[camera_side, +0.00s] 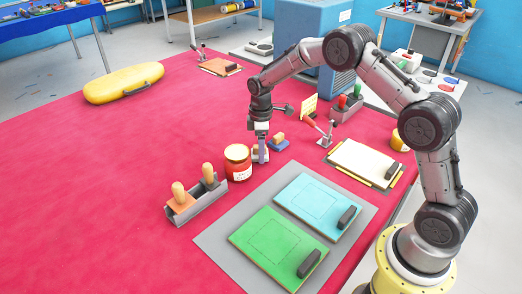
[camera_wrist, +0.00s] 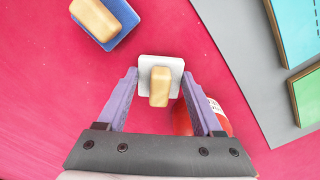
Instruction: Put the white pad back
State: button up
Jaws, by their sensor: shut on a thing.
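The white pad (camera_wrist: 146,68), a small white square with a wooden block handle, is between the purple fingers of my gripper (camera_wrist: 160,76). In the side view my gripper (camera_side: 259,155) points down low over the red cloth, beside the red jar. It is shut on the white pad, with a finger at each side. In the side view the pad (camera_side: 255,154) is mostly hidden by the fingers. It is at or just above the cloth; I cannot tell which.
A blue pad with a wooden handle (camera_side: 278,145) lies close by. A red jar (camera_side: 238,165) stands beside my gripper. A grey rack (camera_side: 197,202) holds wooden-handled tools. A grey mat (camera_side: 222,240) carries green (camera_side: 268,247) and light blue boards (camera_side: 312,203).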

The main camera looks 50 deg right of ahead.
jog(key=shift+f, duration=0.3)
jog(key=shift+f, duration=0.15)
jog(key=o, duration=1.2)
notch_tip(320, 180, up, 12)
jog(key=shift+r, duration=0.25)
